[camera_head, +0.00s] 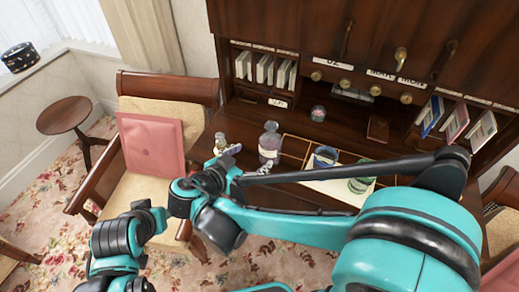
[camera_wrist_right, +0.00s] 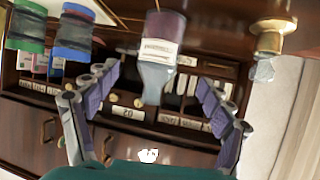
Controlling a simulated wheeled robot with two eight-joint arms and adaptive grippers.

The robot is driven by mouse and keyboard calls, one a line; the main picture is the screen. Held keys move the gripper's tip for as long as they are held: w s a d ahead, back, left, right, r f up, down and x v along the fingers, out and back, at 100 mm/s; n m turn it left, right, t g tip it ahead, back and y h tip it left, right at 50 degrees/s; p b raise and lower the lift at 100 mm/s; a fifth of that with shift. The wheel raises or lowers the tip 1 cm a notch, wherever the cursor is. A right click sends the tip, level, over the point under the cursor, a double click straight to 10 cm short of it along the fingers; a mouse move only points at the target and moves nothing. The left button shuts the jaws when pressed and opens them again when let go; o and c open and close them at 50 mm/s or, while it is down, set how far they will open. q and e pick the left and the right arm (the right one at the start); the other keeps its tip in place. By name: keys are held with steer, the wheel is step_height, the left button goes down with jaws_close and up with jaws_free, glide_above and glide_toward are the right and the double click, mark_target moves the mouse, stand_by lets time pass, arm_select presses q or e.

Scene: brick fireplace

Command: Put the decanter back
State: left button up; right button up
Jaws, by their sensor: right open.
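The decanter, a clear bottle with purple-grey contents and a pale label (camera_head: 269,143), stands upright on the desk, beside the left end of a gold-edged divided frame. My right gripper (camera_head: 232,166) is open and empty, left of and in front of it. In the right wrist view, which is upside down, the decanter (camera_wrist_right: 157,72) shows between the spread fingers (camera_wrist_right: 158,80), ahead of them; contact cannot be seen. My left gripper is not in view.
A small gold-coloured bottle (camera_head: 220,143) stands left of the decanter. A blue jar (camera_head: 325,157) and a green jar (camera_head: 360,184) stand to the right, partly behind my arm. The cabinet (camera_head: 290,95) rises behind. A chair with a pink cushion (camera_head: 152,146) is left.

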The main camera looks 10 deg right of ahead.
steer(key=s+d+f+n+g+y, duration=0.1)
steer(key=d, duration=0.1)
steer(key=s+d+f+n+g+y, duration=0.1)
steer(key=d+n, duration=0.1)
steer(key=d, duration=0.1)
steer(key=s+d+f+n+g+y, duration=0.1)
steer(key=s+d+y, duration=0.1)
steer(key=d, duration=0.1)
steer(key=shift+s+d+n, duration=0.1)
steer(key=shift+d+n, duration=0.05)
steer(key=shift+n, duration=0.15)
steer(key=s+d+n+t+y, duration=0.1)
steer(key=s+d+n+y, duration=0.1)
steer(key=s+n+y, duration=0.2)
steer(key=shift+s+n+y, duration=0.3)
steer(key=shift+s+y, duration=0.3)
steer(key=shift+s, duration=0.3)
steer(key=shift+a, duration=0.1)
